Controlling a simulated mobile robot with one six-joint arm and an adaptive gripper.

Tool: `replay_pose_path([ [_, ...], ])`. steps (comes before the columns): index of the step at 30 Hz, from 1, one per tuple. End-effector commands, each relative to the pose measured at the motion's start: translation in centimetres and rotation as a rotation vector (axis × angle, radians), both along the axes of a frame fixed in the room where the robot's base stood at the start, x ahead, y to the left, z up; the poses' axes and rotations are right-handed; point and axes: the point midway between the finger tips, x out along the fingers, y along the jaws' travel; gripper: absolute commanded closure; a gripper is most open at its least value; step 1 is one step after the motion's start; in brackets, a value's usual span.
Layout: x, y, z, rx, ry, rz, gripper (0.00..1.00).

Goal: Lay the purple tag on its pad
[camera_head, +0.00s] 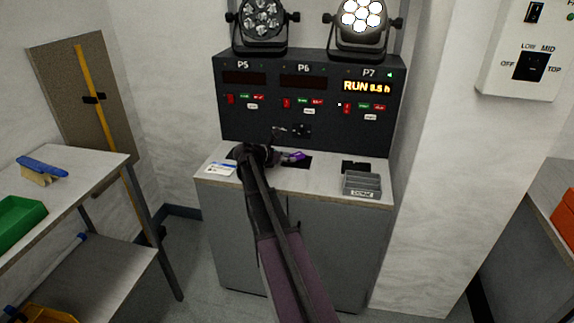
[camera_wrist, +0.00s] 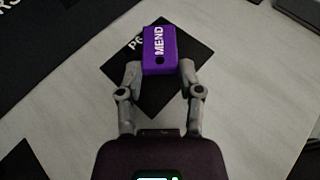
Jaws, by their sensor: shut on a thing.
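The purple tag (camera_wrist: 160,43), lettered MEND with a dark round hole at its near end, is between the two fingers of my gripper (camera_wrist: 160,70). My gripper is shut on it by its sides. In the head view the purple tag (camera_head: 295,156) shows at the end of my gripper (camera_head: 283,155), over the middle of the worktop. A black pad (camera_wrist: 190,82) lies below the tag in the wrist view, turned at an angle to it. The tag and fingers hide part of the pad's lettering. I cannot tell whether the tag touches the pad.
A dark console (camera_head: 330,130) with P5, P6 and P7 panels stands behind the worktop (camera_head: 225,187); P7 reads RUN. A grey tray (camera_head: 362,184) and another black pad (camera_head: 354,166) are at the right. A white card (camera_head: 221,169) lies at the left.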

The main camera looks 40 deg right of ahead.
Motion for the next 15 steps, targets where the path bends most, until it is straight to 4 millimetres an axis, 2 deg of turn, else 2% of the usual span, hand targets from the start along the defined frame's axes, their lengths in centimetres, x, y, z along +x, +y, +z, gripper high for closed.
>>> replay_pose_path([
  [1,-0.01,-0.01,-0.78,0.000,0.000,0.000,0.85],
  [4,-0.01,-0.02,-1.22,0.000,0.000,0.000,0.85],
  [15,-0.01,-0.02,-1.25,0.000,0.000,0.000,0.85],
])
